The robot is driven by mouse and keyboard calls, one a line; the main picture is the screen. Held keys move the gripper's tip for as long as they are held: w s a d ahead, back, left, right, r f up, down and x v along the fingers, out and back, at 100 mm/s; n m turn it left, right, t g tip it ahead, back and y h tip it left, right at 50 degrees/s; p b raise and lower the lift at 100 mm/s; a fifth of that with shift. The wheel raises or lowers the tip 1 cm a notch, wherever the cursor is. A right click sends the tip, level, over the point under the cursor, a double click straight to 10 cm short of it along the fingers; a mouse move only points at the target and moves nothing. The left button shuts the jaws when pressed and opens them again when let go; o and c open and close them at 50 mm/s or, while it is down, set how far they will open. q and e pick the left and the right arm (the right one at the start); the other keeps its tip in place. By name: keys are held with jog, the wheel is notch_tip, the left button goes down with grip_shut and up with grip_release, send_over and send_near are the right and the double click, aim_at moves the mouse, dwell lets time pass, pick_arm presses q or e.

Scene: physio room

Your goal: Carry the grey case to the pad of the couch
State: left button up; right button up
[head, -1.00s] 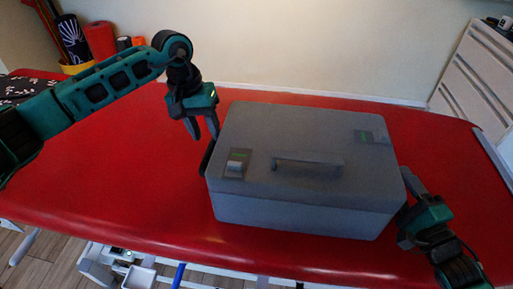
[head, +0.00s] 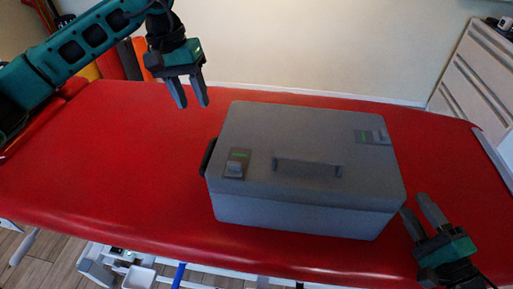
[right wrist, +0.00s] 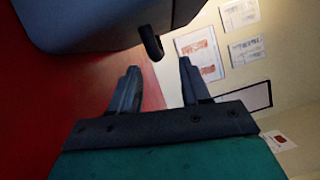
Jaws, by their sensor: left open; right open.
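The grey case (head: 300,145) rests flat on the red pad of the couch (head: 110,170), lid closed, with a top handle and two latches. A dark side handle shows at its left end. My left gripper (head: 188,104) is open and empty, up and left of the case, apart from it. My right gripper (head: 417,208) is open and empty just off the case's right end. In the right wrist view my right gripper (right wrist: 160,75) has its fingers spread, with the case (right wrist: 95,18) and a dark side handle (right wrist: 151,43) beyond them.
A white drawer unit (head: 475,75) stands at the back right, and a pale wall (head: 300,45) runs behind the couch. Rolled items stand at the back left, partly behind my left arm. The pad left of the case is clear.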

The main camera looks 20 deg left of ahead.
jog(key=shift+v, duration=2.7)
